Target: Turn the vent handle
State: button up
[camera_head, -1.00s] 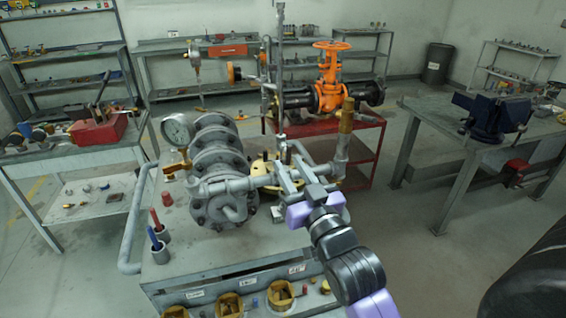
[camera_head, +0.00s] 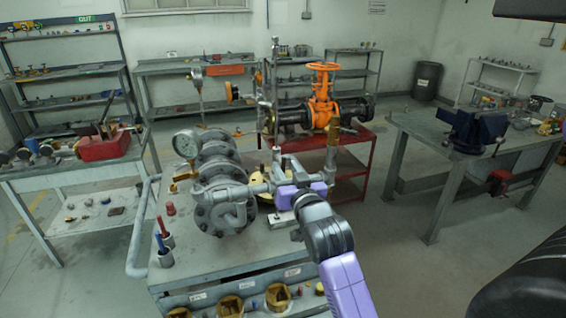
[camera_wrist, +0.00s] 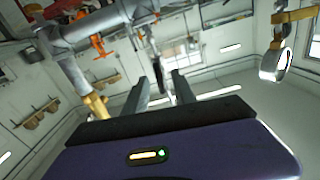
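My gripper (camera_head: 280,160) is at the pipework on the front bench, beside the foot of the tall thin upright pipe (camera_head: 275,85). The wrist view shows its two fingers (camera_wrist: 160,82) apart. A thin dark bar (camera_wrist: 157,68), possibly the vent handle, shows between them; contact cannot be told. That view is upside down. The grey flanged valve body (camera_head: 222,185) stands left of my gripper, with a round gauge (camera_head: 186,144) and a small brass valve (camera_head: 180,176). A brass fitting (camera_head: 333,135) stands upright to the right; it also shows in the wrist view (camera_wrist: 95,105). My purple wrist hides part of the pipework.
Behind is a red stand (camera_head: 355,165) with an orange handwheel valve (camera_head: 322,90). Red and blue tools in holders (camera_head: 165,258) stand at the bench's left front. A bench with a blue vise (camera_head: 472,130) is at right. Floor between the benches is clear.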

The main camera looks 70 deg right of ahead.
jog(key=shift+x, duration=1.3)
grip_shut()
